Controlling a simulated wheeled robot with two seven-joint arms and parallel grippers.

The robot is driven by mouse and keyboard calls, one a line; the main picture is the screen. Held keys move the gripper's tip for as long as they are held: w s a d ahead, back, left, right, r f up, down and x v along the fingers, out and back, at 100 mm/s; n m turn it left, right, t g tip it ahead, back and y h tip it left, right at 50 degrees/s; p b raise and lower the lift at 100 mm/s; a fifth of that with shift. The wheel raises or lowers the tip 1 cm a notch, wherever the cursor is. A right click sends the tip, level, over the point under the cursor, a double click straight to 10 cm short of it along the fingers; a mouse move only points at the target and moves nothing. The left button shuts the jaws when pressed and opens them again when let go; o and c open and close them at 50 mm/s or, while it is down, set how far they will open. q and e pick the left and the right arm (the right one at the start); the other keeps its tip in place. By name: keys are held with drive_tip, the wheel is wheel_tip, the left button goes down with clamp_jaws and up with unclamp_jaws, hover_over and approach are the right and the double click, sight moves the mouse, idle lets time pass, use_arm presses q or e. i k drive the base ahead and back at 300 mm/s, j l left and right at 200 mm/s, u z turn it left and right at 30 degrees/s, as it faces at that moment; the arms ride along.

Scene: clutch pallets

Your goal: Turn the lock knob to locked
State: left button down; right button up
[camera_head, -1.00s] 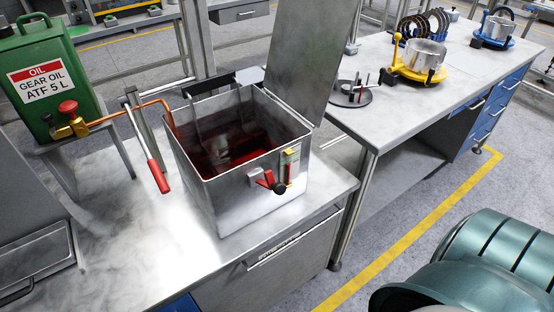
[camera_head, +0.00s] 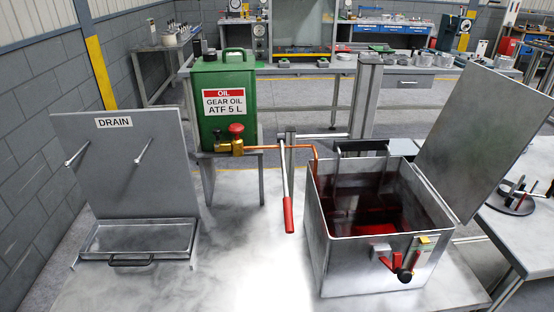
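A square metal box (camera_head: 347,262) stands open on the bench, with dark red liquid inside. On its front wall, near the right corner, is a small black knob (camera_head: 404,275) with a red piece (camera_head: 386,262) pointing up and left from it. Beside it is a small plate with a yellow tab (camera_head: 424,240) on top and green and red marks. The marks are too small to read, so I cannot tell the lock's setting. The lid (camera_head: 490,135) stands raised, tilted back to the right. Neither of my grippers shows in this view.
A pump lever with a red handle (camera_head: 289,215) hangs left of the box. A green oil can (camera_head: 222,115) with a brass valve stands behind it. A drain panel with a tray (camera_head: 135,237) is at left. The bench (camera_head: 215,260) is clear in front.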

sight(216, 132)
drive_tip(key=k+j+z, duration=0.1)
drive_tip(key=z, duration=0.25)
drive_tip(key=k+j+z, duration=0.15)
drive_tip(key=z, duration=0.2)
drive_tip(key=k+j+z, duration=0.15)
drive_tip(key=z, duration=0.2)
